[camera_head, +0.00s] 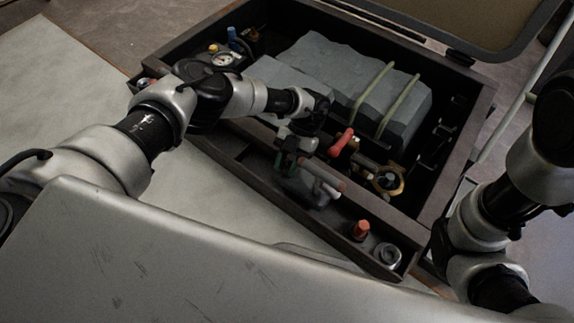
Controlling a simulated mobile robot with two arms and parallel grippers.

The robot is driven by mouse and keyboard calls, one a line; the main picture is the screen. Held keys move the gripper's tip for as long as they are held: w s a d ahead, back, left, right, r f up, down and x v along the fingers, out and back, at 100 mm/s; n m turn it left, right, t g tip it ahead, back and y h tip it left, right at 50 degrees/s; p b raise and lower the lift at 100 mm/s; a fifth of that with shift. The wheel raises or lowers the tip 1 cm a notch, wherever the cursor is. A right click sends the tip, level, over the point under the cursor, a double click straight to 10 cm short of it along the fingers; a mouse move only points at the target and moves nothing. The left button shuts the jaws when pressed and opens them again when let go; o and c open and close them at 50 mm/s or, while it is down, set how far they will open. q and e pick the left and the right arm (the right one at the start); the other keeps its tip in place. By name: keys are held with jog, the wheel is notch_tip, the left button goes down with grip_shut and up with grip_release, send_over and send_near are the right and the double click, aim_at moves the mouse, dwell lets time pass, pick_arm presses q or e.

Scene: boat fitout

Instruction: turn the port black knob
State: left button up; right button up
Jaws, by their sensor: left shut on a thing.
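My left arm reaches in from the left over a dark open box. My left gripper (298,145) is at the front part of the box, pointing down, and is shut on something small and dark. This appears to be the port black knob, but the gripper and wrist hide nearly all of it. My right arm shows at the right edge of the view; its gripper cannot be made out.
The open box (375,241) holds a grey covered block (325,72) with two pale straps. Around the gripper stand a red handle (341,142), a brass fitting (387,181) and a grey pipe piece (312,185).

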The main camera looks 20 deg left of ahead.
pick_arm(q)
jog(key=shift+s+f+m+t+y, duration=0.15)
jog(key=shift+m+t+y, duration=0.15)
jog(key=shift+m+y, duration=0.65)
jog(key=shift+m, duration=0.25)
jog(key=o, duration=0.9)
jog(key=shift+r, duration=0.2)
jog(key=v, duration=0.9)
jog(key=shift+w, duration=0.2)
jog(key=shift+w+d+r, duration=0.2)
jog(key=shift+w+r, duration=0.2)
jog(key=shift+r, duration=0.15)
